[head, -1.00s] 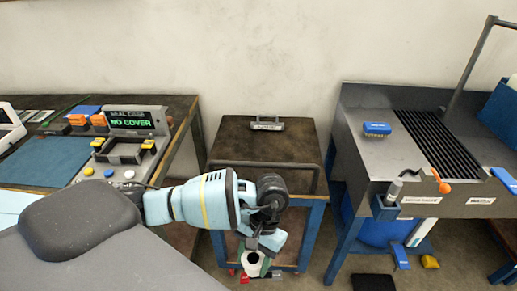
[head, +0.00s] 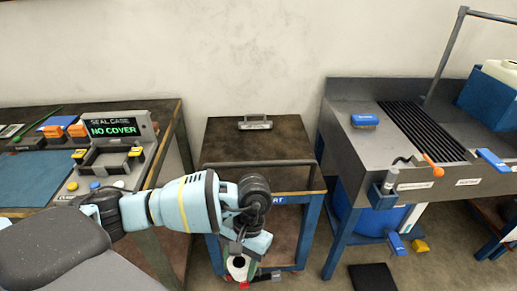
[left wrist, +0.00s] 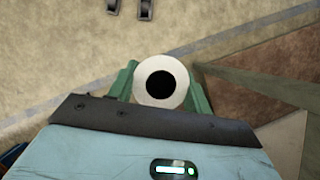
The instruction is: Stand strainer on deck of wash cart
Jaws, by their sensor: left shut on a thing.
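My left gripper (head: 240,268) is in front of the wash cart, low and near its front edge. It is shut on the strainer (head: 238,262), a white round piece with a dark round opening. In the left wrist view the strainer (left wrist: 161,83) sits between the green fingers of my left gripper (left wrist: 160,90), its ring end facing the camera. The wash cart's dark deck (head: 270,150) is behind and above the gripper, with a small grey labelled holder (head: 255,123) at its back edge. My right gripper is not in view.
A rail (head: 300,165) runs along the front of the cart deck, which is otherwise bare. A grey sink bench (head: 350,150) with a blue brush (head: 364,120) stands right. A bench with a seal case station (head: 110,160) reading "NO COVER" stands left. A dark mat (head: 372,278) lies on the floor.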

